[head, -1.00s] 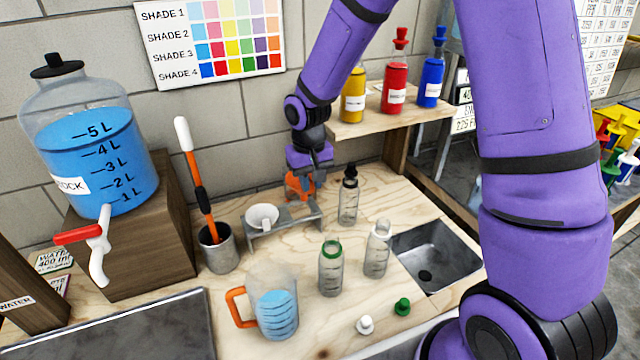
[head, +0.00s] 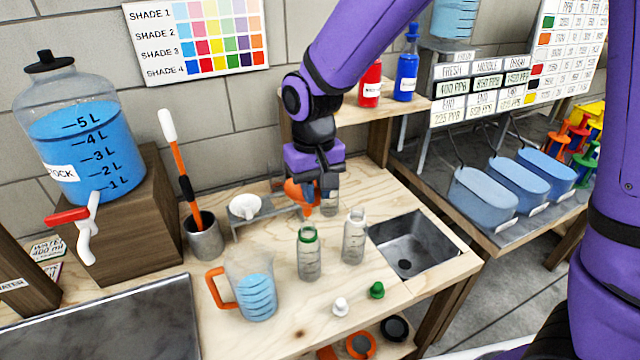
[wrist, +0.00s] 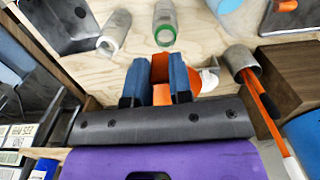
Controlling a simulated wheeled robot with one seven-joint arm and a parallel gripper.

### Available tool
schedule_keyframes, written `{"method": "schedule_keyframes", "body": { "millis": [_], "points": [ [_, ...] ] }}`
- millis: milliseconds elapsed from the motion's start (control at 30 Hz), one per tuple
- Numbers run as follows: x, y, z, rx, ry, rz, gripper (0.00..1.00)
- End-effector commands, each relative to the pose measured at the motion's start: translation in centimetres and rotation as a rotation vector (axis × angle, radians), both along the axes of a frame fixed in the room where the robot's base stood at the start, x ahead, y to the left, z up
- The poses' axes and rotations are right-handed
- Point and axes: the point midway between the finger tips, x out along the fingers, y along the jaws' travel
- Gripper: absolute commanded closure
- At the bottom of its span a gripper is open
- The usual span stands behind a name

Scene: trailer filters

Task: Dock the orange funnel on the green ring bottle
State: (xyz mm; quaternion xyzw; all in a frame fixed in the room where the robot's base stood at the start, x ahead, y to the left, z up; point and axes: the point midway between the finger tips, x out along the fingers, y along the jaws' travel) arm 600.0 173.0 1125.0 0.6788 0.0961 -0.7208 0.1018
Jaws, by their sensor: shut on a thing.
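The orange funnel (head: 302,193) is held in my gripper (head: 318,186), raised above the bench behind the bottles. In the wrist view the funnel (wrist: 185,82) sits between the two blue fingers of my gripper (wrist: 160,75), which are shut on it. The green ring bottle (head: 309,256) stands upright on the bench, in front of and slightly below the funnel, apart from it. Its green ring (wrist: 166,35) and open mouth show in the wrist view. A clear bottle with a white ring (head: 354,237) stands to its right. The black-capped bottle is mostly hidden behind my gripper.
A grey stand (head: 240,222) with a white funnel (head: 245,206) is left of my gripper. A blue-filled jug (head: 255,290), white cap (head: 340,306) and green cap (head: 377,290) lie towards the front. A sink (head: 412,246) is at right. A shelf (head: 345,115) stands behind.

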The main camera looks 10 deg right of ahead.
Motion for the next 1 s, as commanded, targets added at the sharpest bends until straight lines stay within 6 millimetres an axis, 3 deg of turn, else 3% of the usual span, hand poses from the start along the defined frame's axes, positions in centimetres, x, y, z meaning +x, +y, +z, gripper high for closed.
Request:
{"method": "schedule_keyframes", "body": {
  "millis": [500,1000],
  "points": [
    [0.0,0.0,-4.4,0.000,0.001,0.000,1.00],
    [0.0,0.0,-4.9,0.000,0.000,-0.001,1.00]
  ]
}}
